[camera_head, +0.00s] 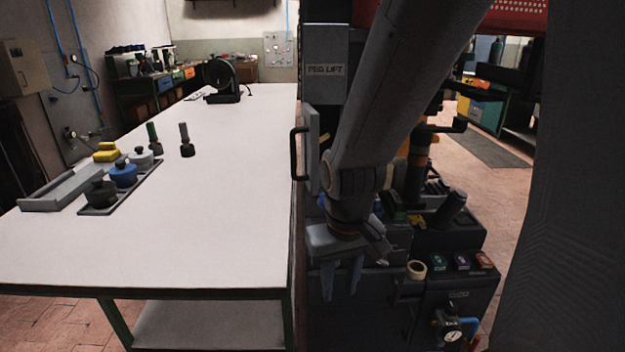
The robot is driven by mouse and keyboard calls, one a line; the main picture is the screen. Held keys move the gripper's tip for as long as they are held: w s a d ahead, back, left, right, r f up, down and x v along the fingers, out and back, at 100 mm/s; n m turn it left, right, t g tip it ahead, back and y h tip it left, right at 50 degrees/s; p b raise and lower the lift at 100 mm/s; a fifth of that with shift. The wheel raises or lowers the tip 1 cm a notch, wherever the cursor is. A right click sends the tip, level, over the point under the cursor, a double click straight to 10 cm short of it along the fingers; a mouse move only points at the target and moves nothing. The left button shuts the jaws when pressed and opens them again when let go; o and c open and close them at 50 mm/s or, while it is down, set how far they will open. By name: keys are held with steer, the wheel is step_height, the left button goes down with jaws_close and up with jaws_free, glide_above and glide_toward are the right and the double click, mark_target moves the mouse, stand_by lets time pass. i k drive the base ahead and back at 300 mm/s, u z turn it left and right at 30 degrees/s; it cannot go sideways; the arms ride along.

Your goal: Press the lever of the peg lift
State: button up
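The peg lift (326,69) shows as a grey panel with its name on it, at the top centre behind my arm. Below it, a grey plate (311,150) with a black handle (295,153) sticks out beside the white table's right edge. I cannot tell whether this handle is the lever; my arm hides part of the machine. My gripper (342,280) points down in front of the machine, below and to the right of the handle and apart from it. Its two bluish fingers are spread, with nothing visible between them.
A white table (220,220) fills the left, with a dark tray (95,208) of lidded pots, a grey tray (75,190) and two dark tools. A dark control box (465,275) with coloured buttons, a tape roll (417,270) and a gauge (452,330) stand right of my gripper.

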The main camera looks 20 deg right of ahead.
mark_target(322, 199)
steer(key=k, duration=1.2)
steer(key=z, duration=0.5)
steer(key=i, duration=0.6)
steer(key=u, duration=0.5)
